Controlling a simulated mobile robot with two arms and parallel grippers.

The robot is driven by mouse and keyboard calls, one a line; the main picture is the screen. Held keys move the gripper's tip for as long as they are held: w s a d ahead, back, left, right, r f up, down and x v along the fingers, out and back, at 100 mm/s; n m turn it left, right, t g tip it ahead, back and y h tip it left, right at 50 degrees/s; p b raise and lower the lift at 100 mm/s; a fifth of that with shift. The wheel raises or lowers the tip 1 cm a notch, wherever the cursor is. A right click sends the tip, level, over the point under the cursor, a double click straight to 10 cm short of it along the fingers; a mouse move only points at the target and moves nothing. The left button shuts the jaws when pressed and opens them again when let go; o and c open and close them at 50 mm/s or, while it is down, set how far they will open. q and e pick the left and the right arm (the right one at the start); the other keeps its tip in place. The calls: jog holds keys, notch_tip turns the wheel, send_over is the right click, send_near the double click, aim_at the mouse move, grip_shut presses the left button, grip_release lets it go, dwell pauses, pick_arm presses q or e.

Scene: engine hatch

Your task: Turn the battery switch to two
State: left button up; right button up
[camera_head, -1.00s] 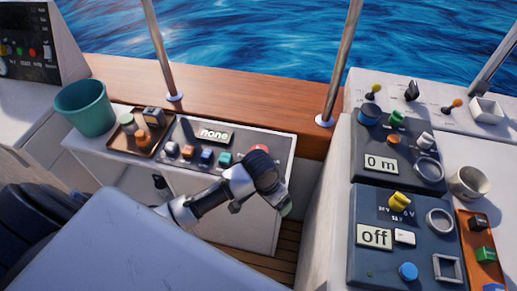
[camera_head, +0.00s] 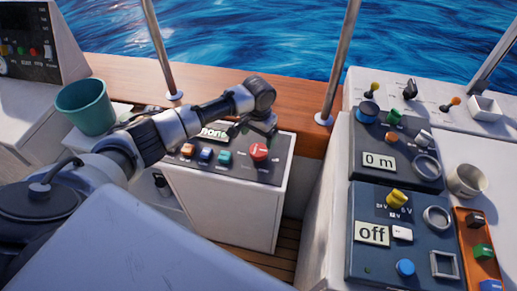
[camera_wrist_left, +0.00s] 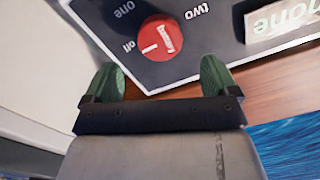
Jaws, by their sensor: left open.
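The battery switch is a round red knob (camera_head: 258,152) on the dark top panel of the white engine hatch box. In the left wrist view the red knob (camera_wrist_left: 160,38) carries a white mark, with the labels "off", "one" and "two" printed around it. The mark points toward "off". My left gripper (camera_head: 262,130) is just behind the knob in the head view. In the left wrist view its green fingertips (camera_wrist_left: 158,80) are apart and empty, close to the knob but not around it. The display (camera_head: 214,133) reads "none" and is partly hidden by my arm. My right gripper is not seen.
Several coloured buttons (camera_head: 205,154) sit left of the knob. A teal bucket (camera_head: 86,108) stands further left. Metal posts (camera_head: 340,70) rise from the wooden ledge (camera_head: 220,83) behind. A blue-grey console (camera_head: 390,270) with an "off" display stands at the right.

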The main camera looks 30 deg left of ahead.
aim_at(259, 149)
pick_arm(q)
notch_tip(259, 149, down, 6)
jog(key=shift+f, duration=0.65)
jog(key=shift+c, duration=0.7)
jog(key=c, duration=0.8)
jog(key=shift+o, duration=0.2)
